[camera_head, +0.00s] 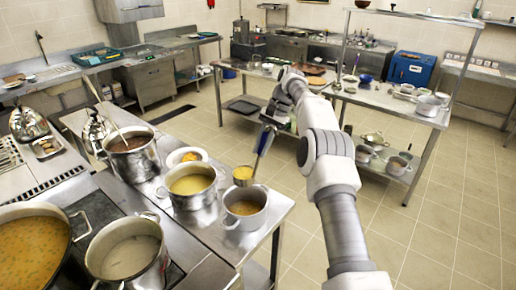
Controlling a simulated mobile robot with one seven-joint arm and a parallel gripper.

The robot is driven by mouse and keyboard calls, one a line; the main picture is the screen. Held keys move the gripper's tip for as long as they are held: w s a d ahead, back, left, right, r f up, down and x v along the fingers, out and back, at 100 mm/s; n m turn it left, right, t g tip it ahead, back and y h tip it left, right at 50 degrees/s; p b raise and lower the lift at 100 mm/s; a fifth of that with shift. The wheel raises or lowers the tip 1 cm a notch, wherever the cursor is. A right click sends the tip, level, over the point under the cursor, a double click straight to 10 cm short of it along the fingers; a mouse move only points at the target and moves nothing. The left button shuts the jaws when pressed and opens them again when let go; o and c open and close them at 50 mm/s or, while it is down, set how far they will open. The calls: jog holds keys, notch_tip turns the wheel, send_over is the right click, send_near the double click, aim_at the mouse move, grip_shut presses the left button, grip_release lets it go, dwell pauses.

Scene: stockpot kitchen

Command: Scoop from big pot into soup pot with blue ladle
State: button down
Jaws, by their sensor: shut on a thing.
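My gripper (269,121) is shut on the blue ladle (264,141) by its upper handle. The ladle hangs down with a slight tilt, and its bowl, with yellow contents, is just behind the small brown-soup pot (245,222). A large pot (78,250) of orange soup with green bits is at the lower left, cut off by the frame. Beside it stands a steel pot (140,262) with pale contents. A pot (190,198) of yellow soup stands left of the ladle. Which pots the task means by big pot and soup pot I cannot tell.
A tall pot (135,165) of dark soup with a utensil in it stands further back. A plate (173,158) with yellow food lies behind the yellow-soup pot. A shelved steel table (425,118) with a blue box (411,69) is at the back right. The right floor is clear.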

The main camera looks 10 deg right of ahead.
jog(key=shift+f, duration=1.3)
jog(key=s+a+f+n+t+h+b, duration=0.1)
jog(key=s+a+f+t+h+b, duration=0.15)
jog(key=s+a+t+b, duration=0.4)
jog(key=s+a+f+t+h+b, duration=0.1)
jog(key=s+f+t+h+b, duration=0.2)
jog(key=b, duration=0.7)
jog(key=s+a+f+t+h+b, duration=0.1)
jog(key=f+t+h+b, duration=0.1)
jog(key=b, duration=0.8)
jog(key=s+a+f+n+t+h+b, duration=0.1)
jog(key=s+f+t+h+b, duration=0.1)
jog(key=f+b, duration=0.4)
jog(key=s+a+f+n+t+h+b, duration=0.1)
jog(key=f+t+b, duration=0.3)
jog(key=b, duration=1.1)
jog(key=shift+s+f+t+h, duration=0.3)
jog(key=shift+f+t+h, duration=0.1)
jog(key=shift+h, duration=0.45)
dwell(0.5)
dwell(0.6)
